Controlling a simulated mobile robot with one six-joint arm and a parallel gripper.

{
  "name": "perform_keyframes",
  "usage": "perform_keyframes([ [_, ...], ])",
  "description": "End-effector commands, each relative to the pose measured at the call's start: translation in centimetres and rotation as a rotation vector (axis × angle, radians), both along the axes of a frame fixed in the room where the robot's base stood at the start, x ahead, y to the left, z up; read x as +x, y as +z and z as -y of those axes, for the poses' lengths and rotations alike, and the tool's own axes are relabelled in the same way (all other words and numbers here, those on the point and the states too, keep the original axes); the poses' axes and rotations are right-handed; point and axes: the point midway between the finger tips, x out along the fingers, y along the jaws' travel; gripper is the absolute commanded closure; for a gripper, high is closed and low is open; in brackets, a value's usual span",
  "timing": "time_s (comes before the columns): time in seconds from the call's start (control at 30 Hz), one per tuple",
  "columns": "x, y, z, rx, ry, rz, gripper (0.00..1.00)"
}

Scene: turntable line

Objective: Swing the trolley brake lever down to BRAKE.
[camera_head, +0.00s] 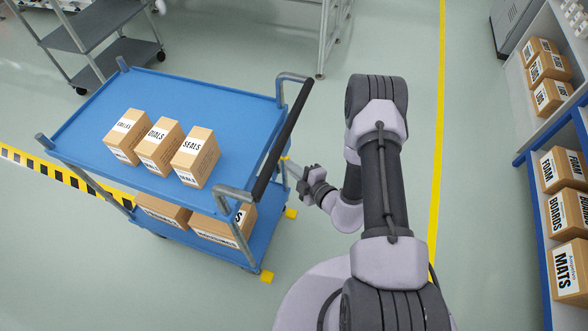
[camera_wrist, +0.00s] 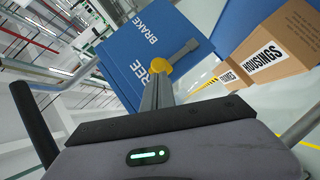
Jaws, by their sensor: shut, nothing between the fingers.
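The blue trolley (camera_head: 190,92) stands left of my arm in the head view. The brake lever (camera_wrist: 180,52) is a grey bar from a yellow hub (camera_wrist: 158,66), pointing to the upper right of that tilted picture, with a crosswise end. My gripper (camera_wrist: 157,85) is shut and empty, its fingertips close below the hub; I cannot tell if they touch. It also shows in the head view (camera_head: 291,167), beside the trolley's near right end.
The trolley's black push handle (camera_head: 284,137) stands close to my gripper. Cartons (camera_head: 157,150) stand on the top deck, others (camera_head: 222,224) on the lower shelf; the HOUSINGS carton (camera_wrist: 278,52) is right of the lever. A shelf with cartons (camera_head: 569,272) is at right. Floor between is clear.

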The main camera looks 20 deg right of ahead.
Motion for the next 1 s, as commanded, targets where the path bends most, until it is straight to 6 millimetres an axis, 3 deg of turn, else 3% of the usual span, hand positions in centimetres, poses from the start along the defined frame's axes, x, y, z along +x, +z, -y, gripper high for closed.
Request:
perform_keyframes([
  [1.0,0.86,0.45,0.43,0.066,0.000,-0.090,1.00],
])
